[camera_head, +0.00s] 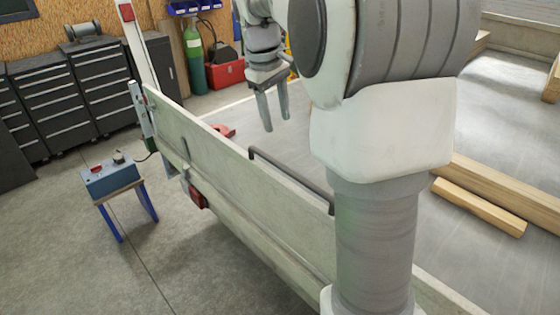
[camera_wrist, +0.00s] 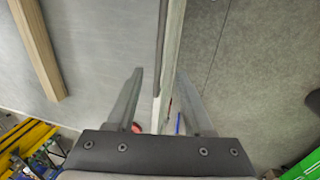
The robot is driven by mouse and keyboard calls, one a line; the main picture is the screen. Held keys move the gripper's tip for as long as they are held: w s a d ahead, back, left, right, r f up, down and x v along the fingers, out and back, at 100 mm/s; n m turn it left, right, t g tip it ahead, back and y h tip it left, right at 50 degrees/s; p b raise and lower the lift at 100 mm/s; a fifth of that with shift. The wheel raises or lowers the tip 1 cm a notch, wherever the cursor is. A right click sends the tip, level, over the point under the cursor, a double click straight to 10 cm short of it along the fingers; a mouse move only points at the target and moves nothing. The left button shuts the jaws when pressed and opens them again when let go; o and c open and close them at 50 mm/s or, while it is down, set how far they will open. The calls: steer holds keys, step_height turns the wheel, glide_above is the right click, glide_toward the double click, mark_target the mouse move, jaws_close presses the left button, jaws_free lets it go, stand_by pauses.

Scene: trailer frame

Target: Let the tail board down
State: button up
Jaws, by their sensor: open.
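The pale tail board (camera_head: 215,145) stands upright at the end of the trailer. A dark handle bar (camera_head: 290,180) runs along its top edge. A metal latch (camera_head: 142,110) sits at its far left end, by the white post. My gripper (camera_head: 276,126) is open and empty, fingers pointing down, beyond the board in the picture and apart from it. In the wrist view my gripper (camera_wrist: 160,74) has the board's top edge (camera_wrist: 174,45) running lengthwise below, between the fingers. The dark bar (camera_wrist: 161,40) shows beside it. My arm hides the board's near part.
The trailer bed (camera_head: 300,135) has wooden beams (camera_head: 480,207) lying on it at right. A blue control box (camera_head: 110,178) stands on a blue-legged stool outside the board. The floor (camera_head: 170,280) outside looks clear.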

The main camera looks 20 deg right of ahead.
mark_target(286, 168)
steer(key=d+f, duration=0.1)
steer(key=f, duration=0.4)
steer(key=d+f+b, duration=0.1)
steer(key=f, duration=0.4)
steer(key=w+f, duration=0.1)
steer(key=f, duration=0.4)
steer(key=shift+d+f, duration=0.1)
steer(key=shift+d, duration=0.3)
jaws_close()
stand_by(0.5)
